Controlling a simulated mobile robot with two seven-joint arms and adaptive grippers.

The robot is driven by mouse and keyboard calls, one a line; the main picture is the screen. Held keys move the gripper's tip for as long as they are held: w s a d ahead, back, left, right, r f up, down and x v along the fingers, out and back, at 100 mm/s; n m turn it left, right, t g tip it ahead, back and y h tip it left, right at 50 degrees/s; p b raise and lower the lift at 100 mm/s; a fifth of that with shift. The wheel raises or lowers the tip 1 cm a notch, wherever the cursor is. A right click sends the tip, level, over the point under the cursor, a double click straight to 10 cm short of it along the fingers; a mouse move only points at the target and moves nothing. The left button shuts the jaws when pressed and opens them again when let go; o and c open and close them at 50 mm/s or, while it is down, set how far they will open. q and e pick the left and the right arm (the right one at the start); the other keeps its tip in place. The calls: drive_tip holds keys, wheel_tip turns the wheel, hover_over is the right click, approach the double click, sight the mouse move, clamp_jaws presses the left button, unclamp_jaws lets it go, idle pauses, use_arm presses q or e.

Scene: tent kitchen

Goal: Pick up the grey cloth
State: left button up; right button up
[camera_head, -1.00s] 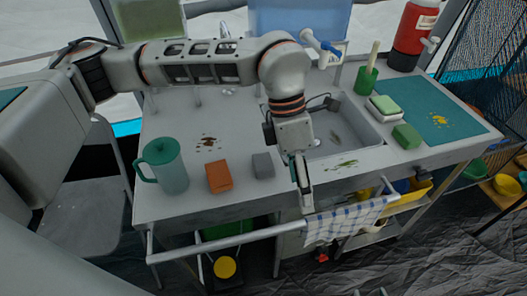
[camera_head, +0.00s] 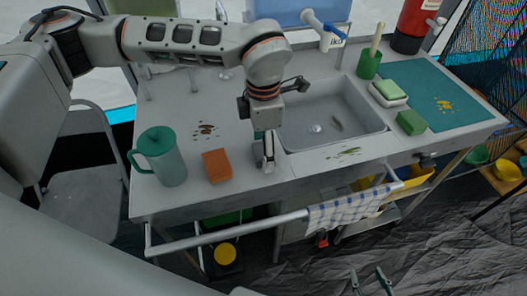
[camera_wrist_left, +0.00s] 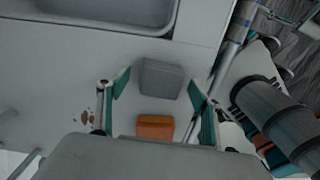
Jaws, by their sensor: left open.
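The grey cloth (camera_wrist_left: 161,78) looks like a small folded block on the counter. In the left wrist view it lies between and just beyond the open fingertips of my left gripper (camera_wrist_left: 158,90), apart from both. In the head view my left gripper (camera_head: 264,163) points down over its spot and hides most or all of it. I cannot tell the remaining height. My right gripper (camera_head: 370,280) shows only its two spread fingertips at the bottom edge of the head view, empty and far from the cloth.
An orange sponge (camera_head: 217,166) lies close beside the cloth, with a green pitcher (camera_head: 163,158) further left. The sink (camera_head: 335,115) is to the right. A checked towel (camera_head: 345,208) hangs on the front rail (camera_head: 230,238). A green sponge (camera_head: 411,122) lies right of the sink.

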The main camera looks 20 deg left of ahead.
use_arm(q)
drive_tip(key=shift+f, duration=0.25)
drive_tip(key=c, duration=1)
drive_tip(key=shift+r, duration=0.1)
wheel_tip(320, 180, up, 20)
drive_tip(key=shift+f+p, duration=0.1)
drive_tip(key=shift+p, duration=0.6)
drive_tip(key=shift+o, duration=0.6)
drive_tip(key=shift+c, duration=1)
